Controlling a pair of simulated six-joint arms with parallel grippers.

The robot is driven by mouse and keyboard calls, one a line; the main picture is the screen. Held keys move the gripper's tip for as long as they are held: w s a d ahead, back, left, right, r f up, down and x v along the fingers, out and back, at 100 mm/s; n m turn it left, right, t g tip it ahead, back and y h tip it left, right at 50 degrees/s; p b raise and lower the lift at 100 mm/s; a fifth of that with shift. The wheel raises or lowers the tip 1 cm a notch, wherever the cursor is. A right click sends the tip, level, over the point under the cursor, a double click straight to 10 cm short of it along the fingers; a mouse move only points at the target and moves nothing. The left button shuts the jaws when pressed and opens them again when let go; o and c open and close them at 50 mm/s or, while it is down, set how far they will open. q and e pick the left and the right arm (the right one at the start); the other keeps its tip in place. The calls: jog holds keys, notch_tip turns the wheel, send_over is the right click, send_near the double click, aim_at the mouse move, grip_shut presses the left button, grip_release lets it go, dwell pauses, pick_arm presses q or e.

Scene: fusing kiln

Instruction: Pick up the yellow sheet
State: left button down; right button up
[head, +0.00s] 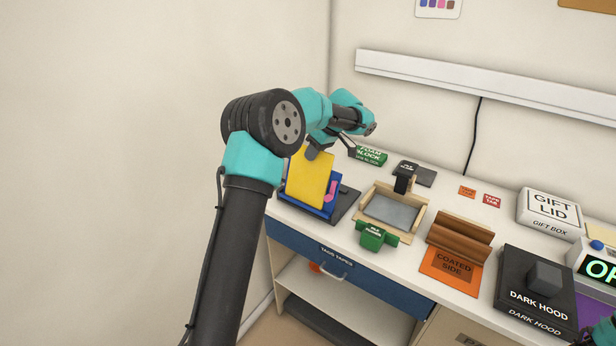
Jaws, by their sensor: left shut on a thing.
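The yellow sheet (309,180) stands upright, slightly tilted, in front of a blue holder (297,203) or just inside it; I cannot tell whether its lower edge touches. My left gripper (313,153) is at the sheet's top edge and is shut on it. My left forearm passes close in front of the sheet's left side. At the lower right corner a small teal and dark part of my right arm (604,331) shows, cut off by the frame; its jaws cannot be made out.
Right of the holder are a wooden frame with a grey plate (392,212), a green block (372,237), a brown rack (460,240) and a dark hood (535,288). A green foam block (368,156) lies behind.

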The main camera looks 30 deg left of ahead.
dwell(0.9)
pick_arm(q)
notch_tip(320, 180, up, 10)
jog(key=shift+r, duration=0.25)
dwell(0.3)
